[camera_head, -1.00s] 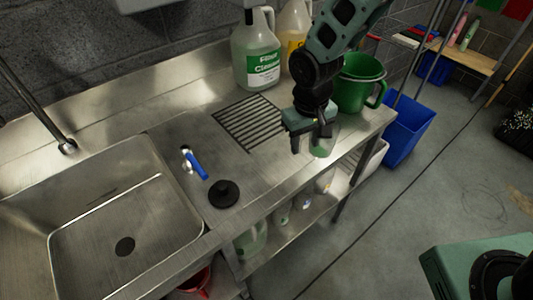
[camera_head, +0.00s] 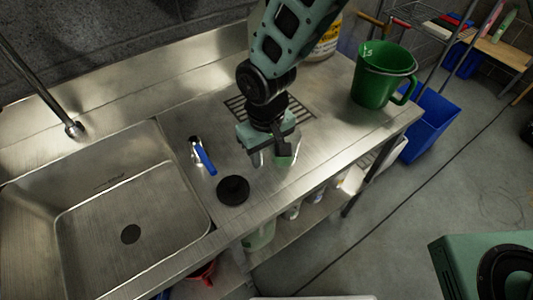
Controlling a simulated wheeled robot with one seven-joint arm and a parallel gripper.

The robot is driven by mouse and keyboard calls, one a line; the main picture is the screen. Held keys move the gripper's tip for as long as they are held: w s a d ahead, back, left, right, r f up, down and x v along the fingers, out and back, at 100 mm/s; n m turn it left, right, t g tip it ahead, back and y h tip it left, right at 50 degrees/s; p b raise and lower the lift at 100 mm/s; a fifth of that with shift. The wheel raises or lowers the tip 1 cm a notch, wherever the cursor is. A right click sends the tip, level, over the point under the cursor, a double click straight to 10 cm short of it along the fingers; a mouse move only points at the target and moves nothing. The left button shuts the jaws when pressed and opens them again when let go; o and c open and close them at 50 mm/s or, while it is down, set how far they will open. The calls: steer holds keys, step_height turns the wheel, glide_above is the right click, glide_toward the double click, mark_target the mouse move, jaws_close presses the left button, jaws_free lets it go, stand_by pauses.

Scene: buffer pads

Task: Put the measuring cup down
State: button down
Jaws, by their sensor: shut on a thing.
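My gripper (camera_head: 268,148) is over the steel counter, to the right of the black round stopper. It is shut on a small clear cup with green in it, which I take to be the measuring cup (camera_head: 285,161). The cup shows only in part below and beside the fingers. I cannot tell whether its bottom touches the counter (camera_head: 315,140).
A green bucket (camera_head: 382,78) stands at the counter's right end. A black stopper (camera_head: 233,190) and a blue-handled valve (camera_head: 203,158) lie left of my gripper, by the sink (camera_head: 90,235). A slotted drain (camera_head: 297,110) is behind it. A yellow-labelled jug (camera_head: 327,38) stands at the back.

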steer(key=shift+f, duration=0.9)
steer(key=shift+f, duration=0.15)
steer(key=c, duration=0.8)
jaws_free()
step_height(320, 180, up, 12)
steer(key=shift+r+b, duration=0.2)
steer(key=shift+b, duration=0.8)
steer(key=shift+n+y, duration=0.3)
steer(key=shift+n, duration=0.2)
steer(key=s+d+r, duration=0.1)
steer(key=s+d, duration=0.3)
steer(key=s, duration=0.1)
steer(key=s+d+r, duration=0.2)
steer(key=s+d, duration=0.3)
steer(key=s+d+r, duration=0.1)
steer(key=s+d, duration=0.4)
steer(key=shift+d+r, duration=0.2)
steer(key=shift+r, duration=0.15)
